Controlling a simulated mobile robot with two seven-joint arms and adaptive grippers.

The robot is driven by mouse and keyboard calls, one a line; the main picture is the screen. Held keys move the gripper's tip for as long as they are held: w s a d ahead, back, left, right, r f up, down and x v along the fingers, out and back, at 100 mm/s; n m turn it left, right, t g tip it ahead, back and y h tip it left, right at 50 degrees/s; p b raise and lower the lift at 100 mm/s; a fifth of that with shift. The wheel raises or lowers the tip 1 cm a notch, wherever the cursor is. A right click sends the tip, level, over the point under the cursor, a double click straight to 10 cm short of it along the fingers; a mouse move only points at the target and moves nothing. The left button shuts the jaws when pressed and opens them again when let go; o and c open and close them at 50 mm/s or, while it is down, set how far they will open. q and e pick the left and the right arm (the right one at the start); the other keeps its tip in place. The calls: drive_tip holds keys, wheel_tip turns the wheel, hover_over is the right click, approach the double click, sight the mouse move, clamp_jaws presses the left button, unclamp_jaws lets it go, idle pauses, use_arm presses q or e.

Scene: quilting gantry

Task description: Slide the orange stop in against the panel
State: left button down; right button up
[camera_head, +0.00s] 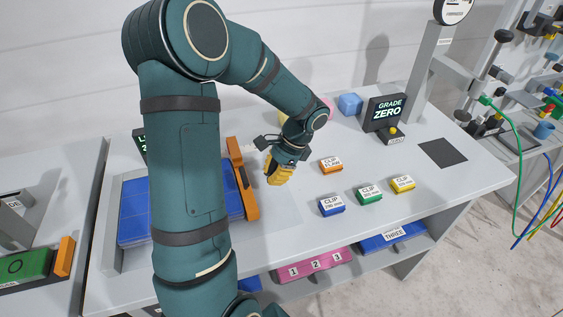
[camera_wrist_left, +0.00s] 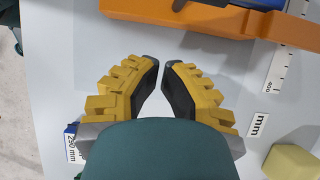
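The orange stop (camera_head: 250,198) is a long block lying beside the right end of the blue panel (camera_head: 131,213) in the head view. My arm hides the panel's middle and part of the stop's surroundings, and I cannot tell whether stop and panel touch. In the left wrist view the stop (camera_wrist_left: 222,18) crosses the top, beyond my fingertips. My left gripper (camera_head: 272,181) is over the table just right of the stop, apart from it. In the left wrist view its yellow fingers (camera_wrist_left: 161,63) nearly meet at the tips, with nothing between them. My right gripper is not in view.
An orange clip (camera_head: 331,166), a blue clip (camera_head: 331,206), a green clip (camera_head: 369,196) and a yellow clip (camera_head: 402,184) stand to the right. A scale strip (camera_wrist_left: 287,62) lies near the stop. The GRADE display (camera_head: 384,113) stands behind.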

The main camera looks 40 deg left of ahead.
sight(246, 191)
use_arm(q)
drive_tip(key=shift+s+a+r, duration=0.15)
drive_tip(key=shift+s+a, duration=0.15)
drive_tip(key=shift+s, duration=0.25)
drive_tip(key=shift+s+a+r, duration=0.2)
drive_tip(key=shift+s+a, duration=0.1)
drive_tip(key=shift+s, duration=0.3)
drive_tip(key=shift+s+a+r, duration=0.15)
drive_tip(key=shift+s+a, duration=0.15)
drive_tip(key=shift+s, duration=0.25)
drive_tip(key=shift+s, duration=0.1)
drive_tip(key=shift+s+a+r+p, duration=0.15)
drive_tip(key=shift+s+a+p, duration=0.2)
drive_tip(key=shift+s, duration=0.15)
drive_tip(key=shift+w, duration=0.1)
